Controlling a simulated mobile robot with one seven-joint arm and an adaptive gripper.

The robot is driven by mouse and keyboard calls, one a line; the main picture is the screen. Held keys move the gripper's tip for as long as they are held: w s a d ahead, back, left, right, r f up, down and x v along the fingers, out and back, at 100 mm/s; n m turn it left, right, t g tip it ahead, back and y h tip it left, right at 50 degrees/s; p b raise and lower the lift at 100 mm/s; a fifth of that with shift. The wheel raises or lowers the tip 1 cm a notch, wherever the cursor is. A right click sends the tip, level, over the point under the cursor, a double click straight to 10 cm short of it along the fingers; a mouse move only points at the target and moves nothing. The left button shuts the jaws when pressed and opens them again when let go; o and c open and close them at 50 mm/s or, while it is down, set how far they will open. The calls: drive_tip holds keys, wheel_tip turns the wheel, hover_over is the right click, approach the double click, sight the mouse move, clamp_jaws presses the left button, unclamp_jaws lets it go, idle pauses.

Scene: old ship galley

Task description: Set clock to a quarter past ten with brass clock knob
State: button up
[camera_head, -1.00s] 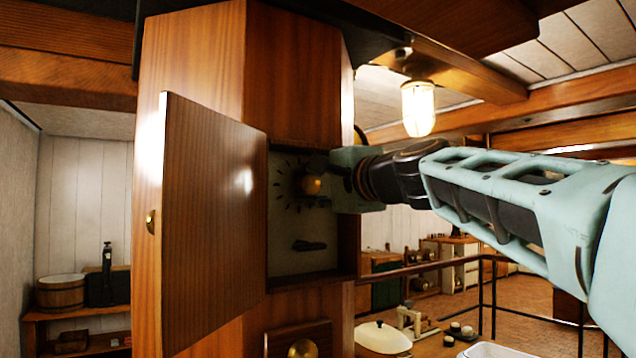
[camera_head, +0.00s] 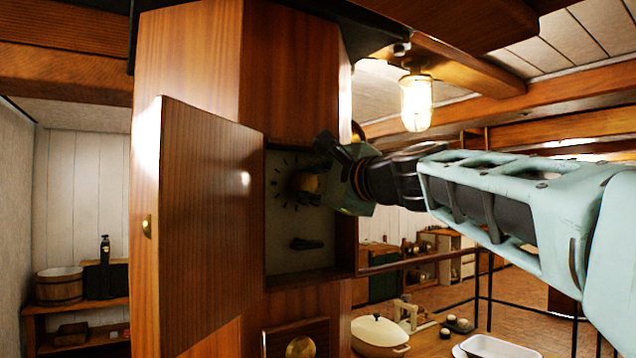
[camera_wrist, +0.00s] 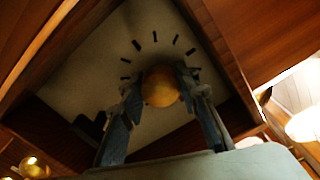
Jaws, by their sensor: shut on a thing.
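The brass clock knob (camera_head: 306,183) is a round gold ball at the centre of a pale clock face (camera_head: 284,228) with dark hour marks, set in a recess of the wooden column. In the wrist view the knob (camera_wrist: 160,86) sits between the two fingers of my gripper (camera_wrist: 161,90), which are shut on it. In the head view my gripper (camera_head: 318,172) reaches in from the right and partly covers the face. The clock hands cannot be made out behind the knob and fingers. A dark lever-like piece (camera_head: 306,244) is on the panel below the dial.
An open wooden door (camera_head: 208,215) with a small brass pull stands to the left of the recess. A lit caged lamp (camera_head: 416,103) hangs at right. A lidded pot (camera_head: 379,332) and a white tray (camera_head: 488,347) are on a table at lower right.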

drive_tip(key=o, duration=1.2)
drive_tip(key=shift+c, duration=0.2)
drive_tip(key=shift+s, duration=0.1)
drive_tip(key=v, duration=1.2)
